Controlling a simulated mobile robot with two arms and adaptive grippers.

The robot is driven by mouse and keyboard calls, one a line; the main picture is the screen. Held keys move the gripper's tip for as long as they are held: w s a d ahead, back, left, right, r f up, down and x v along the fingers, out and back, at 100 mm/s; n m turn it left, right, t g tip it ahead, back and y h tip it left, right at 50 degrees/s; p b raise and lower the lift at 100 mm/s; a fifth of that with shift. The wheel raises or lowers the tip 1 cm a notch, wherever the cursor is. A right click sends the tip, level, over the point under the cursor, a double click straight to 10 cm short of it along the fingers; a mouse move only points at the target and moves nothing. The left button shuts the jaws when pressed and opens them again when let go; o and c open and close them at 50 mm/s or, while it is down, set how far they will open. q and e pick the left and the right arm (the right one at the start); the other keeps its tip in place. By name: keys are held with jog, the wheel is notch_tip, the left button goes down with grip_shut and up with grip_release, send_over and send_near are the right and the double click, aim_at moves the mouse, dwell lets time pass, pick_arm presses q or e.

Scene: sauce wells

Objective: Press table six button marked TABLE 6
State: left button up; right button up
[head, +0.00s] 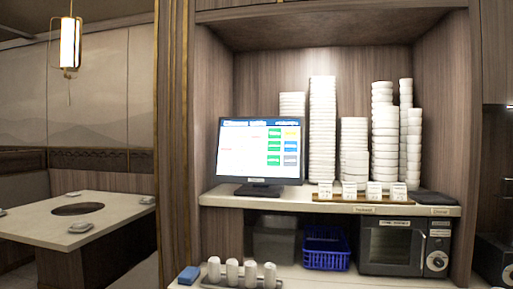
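A black-framed monitor (259,151) stands on the white upper counter, in the left part of the wooden alcove. Its lit screen has a blue bar along the top and two columns of small coloured tiles (275,147) on its right side, in green, yellow, blue and grey. The lettering is too small to read, so I cannot tell which tile, if any, is marked TABLE 6. Neither of my grippers is in view, and nothing blocks the screen.
Tall stacks of white bowls (322,130) stand right of the monitor, behind several small labelled white holders (349,190). Below are a blue basket (326,248), a microwave-like appliance (391,246) and upright white rolls (233,273). A dining table (110,217) stands at the left.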

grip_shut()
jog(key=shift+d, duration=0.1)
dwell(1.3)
